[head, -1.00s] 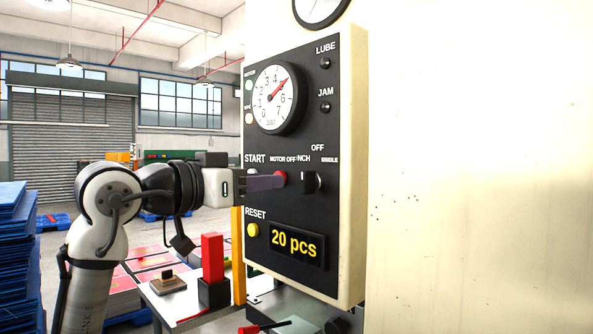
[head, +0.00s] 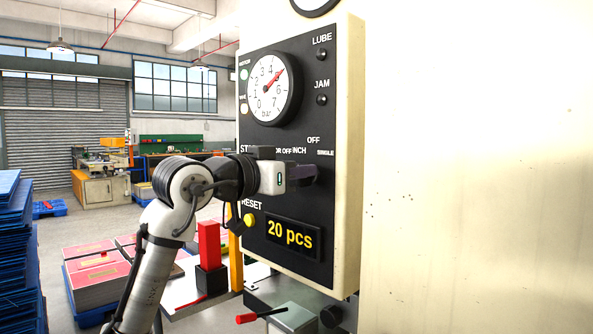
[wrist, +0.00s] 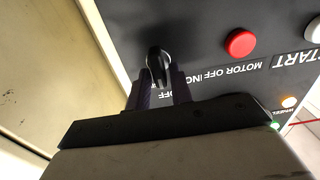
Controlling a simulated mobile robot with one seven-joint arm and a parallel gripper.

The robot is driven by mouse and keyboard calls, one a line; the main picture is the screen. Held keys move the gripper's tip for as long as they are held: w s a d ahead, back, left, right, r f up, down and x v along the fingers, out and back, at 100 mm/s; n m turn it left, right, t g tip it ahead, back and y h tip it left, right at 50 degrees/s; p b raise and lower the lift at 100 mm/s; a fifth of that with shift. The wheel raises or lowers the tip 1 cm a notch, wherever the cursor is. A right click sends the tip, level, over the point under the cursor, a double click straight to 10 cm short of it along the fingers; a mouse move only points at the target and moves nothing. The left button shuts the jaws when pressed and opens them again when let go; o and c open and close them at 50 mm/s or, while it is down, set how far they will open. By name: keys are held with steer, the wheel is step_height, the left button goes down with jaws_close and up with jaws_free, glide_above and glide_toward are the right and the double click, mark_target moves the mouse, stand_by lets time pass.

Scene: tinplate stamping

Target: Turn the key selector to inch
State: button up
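The key selector (wrist: 157,62) is a black knob with a raised grip on the dark control panel (head: 258,140), seen in the wrist view. Its labels OFF, INCH and SINGLE (head: 313,149) show in the head view, where my gripper (head: 308,173) hides the knob. In the wrist view my gripper (wrist: 163,80) has one finger on each side of the knob, with a gap between them. Contact with the knob is not clear. Which label the selector points to cannot be told.
A red button (wrist: 240,43) sits close beside the selector. The yellow RESET button (head: 249,220) and the "20 pcs" display (head: 291,235) lie below my gripper. A round pressure gauge (head: 272,88) is above. A red block (head: 209,245) stands lower left.

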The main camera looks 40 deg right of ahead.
jaws_close()
steer(key=shift+r+n, duration=0.1)
steer(key=shift+n, duration=0.3)
steer(key=shift+w+f+n+p, duration=0.1)
steer(key=shift+w+n+p, duration=0.1)
steer(key=shift+n+p, duration=1.4)
steer(key=shift+w+f+n+p, duration=0.15)
steer(key=shift+n+p, duration=0.4)
steer(key=shift+n, duration=1.95)
steer(key=shift+o, duration=1.7)
jaws_free()
